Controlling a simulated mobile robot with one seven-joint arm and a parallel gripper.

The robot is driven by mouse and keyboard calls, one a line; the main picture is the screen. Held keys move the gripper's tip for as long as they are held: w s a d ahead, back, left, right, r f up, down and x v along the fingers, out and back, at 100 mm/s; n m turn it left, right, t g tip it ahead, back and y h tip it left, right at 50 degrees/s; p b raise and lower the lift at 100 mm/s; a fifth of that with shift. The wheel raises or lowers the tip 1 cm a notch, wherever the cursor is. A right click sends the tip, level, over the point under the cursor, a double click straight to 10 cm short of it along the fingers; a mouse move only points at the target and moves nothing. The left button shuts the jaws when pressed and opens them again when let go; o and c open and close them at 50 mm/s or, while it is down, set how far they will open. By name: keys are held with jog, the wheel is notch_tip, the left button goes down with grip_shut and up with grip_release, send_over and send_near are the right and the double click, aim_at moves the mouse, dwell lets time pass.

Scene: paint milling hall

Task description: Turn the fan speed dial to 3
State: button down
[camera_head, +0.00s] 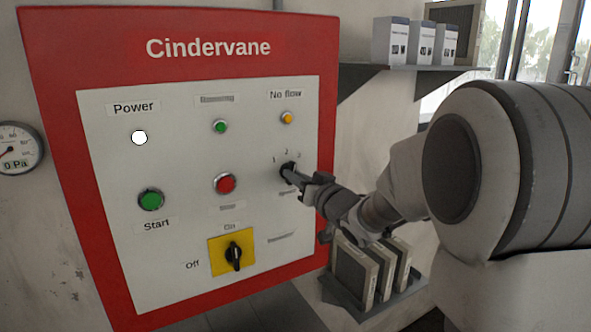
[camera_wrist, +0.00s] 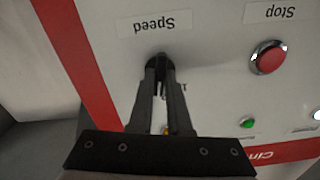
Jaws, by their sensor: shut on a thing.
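The fan speed dial (camera_head: 288,170) is a small black knob at the right of the red-framed Cindervane panel (camera_head: 170,90), with the numbers 1, 2 and 3 around its top. My gripper (camera_head: 296,177) reaches it from the right and is shut on it. In the wrist view the picture is upside down; the dial (camera_wrist: 157,66) sits between my fingertips (camera_wrist: 160,75), beside the "Speed" label (camera_wrist: 161,23). The fingers hide most of the knob, so I cannot tell which number its pointer faces.
A red button (camera_head: 225,184) sits left of the dial, labelled Stop in the wrist view. An amber No flow lamp (camera_head: 287,118) is above it. A yellow Off/On switch (camera_head: 232,253) is below left, with its handle upright towards On. Shelves with boxes (camera_head: 421,42) and filters (camera_head: 372,270) flank my arm.

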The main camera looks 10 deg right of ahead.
jog(key=m+p, duration=0.3)
jog(key=m, duration=0.3)
jog(key=shift+r, duration=0.1)
jog(key=shift+m, duration=0.3)
dwell(0.3)
jog(key=c, duration=0.9)
grip_release()
jog(key=shift+o, duration=0.2)
jog(key=b+v, duration=0.1)
jog(key=v, duration=1.6)
jog(key=shift+s+b, duration=0.15)
jog(key=shift+b, duration=0.25)
